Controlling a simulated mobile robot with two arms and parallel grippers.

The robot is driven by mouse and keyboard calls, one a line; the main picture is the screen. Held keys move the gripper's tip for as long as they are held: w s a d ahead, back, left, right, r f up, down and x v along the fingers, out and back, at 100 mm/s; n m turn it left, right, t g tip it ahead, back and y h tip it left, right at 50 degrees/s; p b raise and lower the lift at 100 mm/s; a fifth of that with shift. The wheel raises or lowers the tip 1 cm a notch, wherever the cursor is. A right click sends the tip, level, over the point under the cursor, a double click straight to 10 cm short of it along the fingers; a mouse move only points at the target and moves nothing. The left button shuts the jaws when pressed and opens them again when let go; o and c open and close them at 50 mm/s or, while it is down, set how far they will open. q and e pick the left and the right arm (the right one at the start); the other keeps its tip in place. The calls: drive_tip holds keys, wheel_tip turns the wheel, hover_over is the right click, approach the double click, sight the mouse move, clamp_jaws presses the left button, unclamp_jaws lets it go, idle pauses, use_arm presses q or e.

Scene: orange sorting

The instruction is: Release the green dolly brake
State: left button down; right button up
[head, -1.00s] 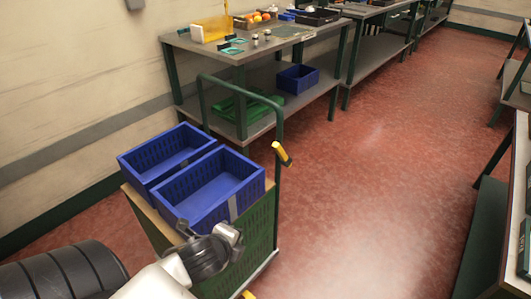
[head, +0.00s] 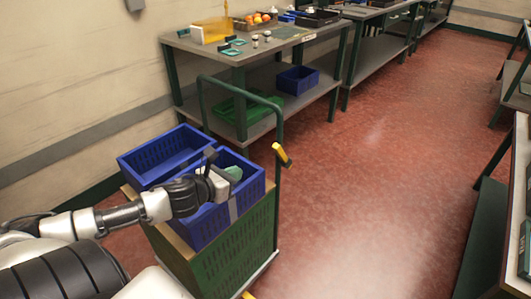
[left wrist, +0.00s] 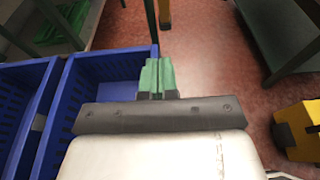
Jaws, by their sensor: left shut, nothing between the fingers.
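The green dolly (head: 245,240) stands in front of me, with a tall green handle frame (head: 279,125) on its far side. A yellow lever with a dark end (head: 282,154) is on the right post of that handle. A small piece of yellow (head: 248,295) shows low at the dolly's near end. My left gripper (head: 234,173) is over the right blue crate on the dolly, left of the yellow lever and apart from it. Its green fingers also show shut and empty in the left wrist view (left wrist: 156,76). My right gripper is out of view.
Two blue crates sit side by side on the dolly, the left one (head: 140,160) and the right one (head: 250,190). A workbench (head: 235,55) with items stands behind. Red floor to the right is open. A yellow and black part (left wrist: 297,130) is at right in the wrist view.

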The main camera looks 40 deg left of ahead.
use_arm(q)
approach(283, 157)
drive_tip(key=a, duration=0.2)
drive_tip(key=shift+w+r, duration=0.5)
drive_tip(key=shift+w, duration=0.45)
drive_tip(key=shift+w+r, duration=0.5)
drive_tip(key=shift+w, duration=0.4)
drive_tip(key=shift+p, duration=0.3)
